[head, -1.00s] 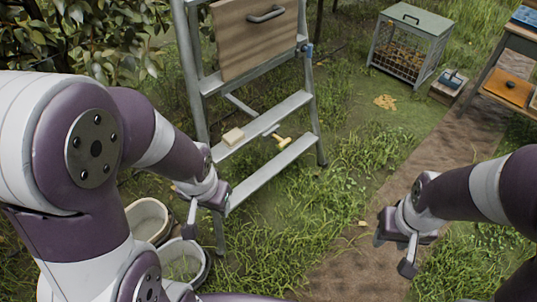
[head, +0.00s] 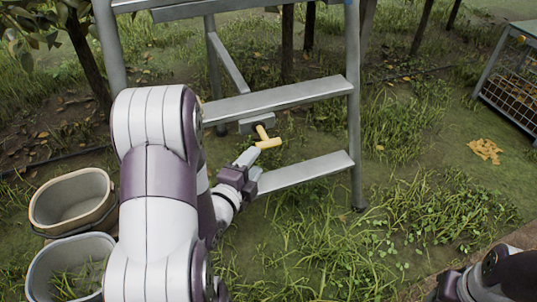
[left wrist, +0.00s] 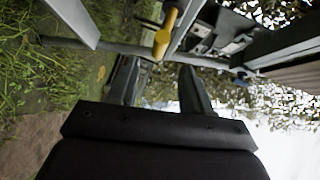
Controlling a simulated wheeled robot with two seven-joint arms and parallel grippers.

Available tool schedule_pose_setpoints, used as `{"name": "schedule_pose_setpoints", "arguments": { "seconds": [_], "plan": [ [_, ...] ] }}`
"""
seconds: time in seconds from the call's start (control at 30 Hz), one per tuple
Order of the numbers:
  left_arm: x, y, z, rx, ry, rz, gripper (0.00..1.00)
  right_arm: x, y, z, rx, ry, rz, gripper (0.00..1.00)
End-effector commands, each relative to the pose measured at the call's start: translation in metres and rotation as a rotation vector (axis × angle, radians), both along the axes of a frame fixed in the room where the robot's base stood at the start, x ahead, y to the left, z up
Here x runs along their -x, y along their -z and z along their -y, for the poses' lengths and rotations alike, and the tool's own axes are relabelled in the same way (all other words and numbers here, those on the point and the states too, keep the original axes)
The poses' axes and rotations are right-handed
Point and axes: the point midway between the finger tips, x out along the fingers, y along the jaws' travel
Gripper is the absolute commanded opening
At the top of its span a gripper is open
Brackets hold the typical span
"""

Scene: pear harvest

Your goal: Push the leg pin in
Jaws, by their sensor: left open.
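The leg pin (head: 268,138) is a yellow T-shaped handle. It sticks out of a grey bracket (head: 256,122) under the ladder's upper visible step. In the left wrist view the pin (left wrist: 165,33) stands ahead of the fingers, in line with the gap between them. My left gripper (head: 246,158) is just below and left of the pin in the head view. Its fingers (left wrist: 160,88) are apart with nothing between them. I cannot tell whether they touch the pin. My right arm's end (head: 452,284) shows at the lower right; its fingers cannot be made out.
Two buckets (head: 72,200) stand at the lower left. A wire crate (head: 510,80) is at the right.

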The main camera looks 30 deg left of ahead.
Motion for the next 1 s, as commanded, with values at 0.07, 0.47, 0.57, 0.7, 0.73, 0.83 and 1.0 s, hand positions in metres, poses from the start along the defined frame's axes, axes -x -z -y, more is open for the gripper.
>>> {"name": "schedule_pose_setpoints", "arguments": {
  "seconds": [0.07, 0.47, 0.57, 0.7, 0.73, 0.83, 1.0],
  "plan": [
    [-0.022, 0.007, 0.0, 0.0, 0.006, 0.003, 0.49, 0.0, 0.011, 0.0, 0.0, 0.0, 0.0, 0.43],
    [-0.09, 0.014, -0.006, 0.002, 0.0, -0.001, 0.49, 0.0, 0.032, 0.0, 0.0, 0.0, -0.001, 0.43],
    [-0.094, 0.014, -0.006, 0.003, -0.001, -0.002, 0.49, 0.0, 0.033, 0.0, 0.0, 0.0, -0.001, 0.43],
    [-0.095, 0.013, -0.007, 0.003, -0.002, -0.002, 0.49, 0.0, 0.033, 0.0, 0.0, 0.0, -0.001, 0.43],
    [-0.095, 0.013, -0.007, 0.003, -0.002, -0.002, 0.49, 0.0, 0.033, 0.0, 0.0, 0.0, -0.001, 0.43],
    [-0.095, 0.013, -0.007, 0.003, -0.002, -0.002, 0.4, 0.0, 0.033, 0.0, 0.0, 0.0, -0.001, 0.43],
    [-0.094, 0.013, -0.007, 0.003, -0.001, -0.002, 0.0, 0.0, 0.033, 0.0, 0.0, 0.0, -0.001, 0.43]
  ]
}}
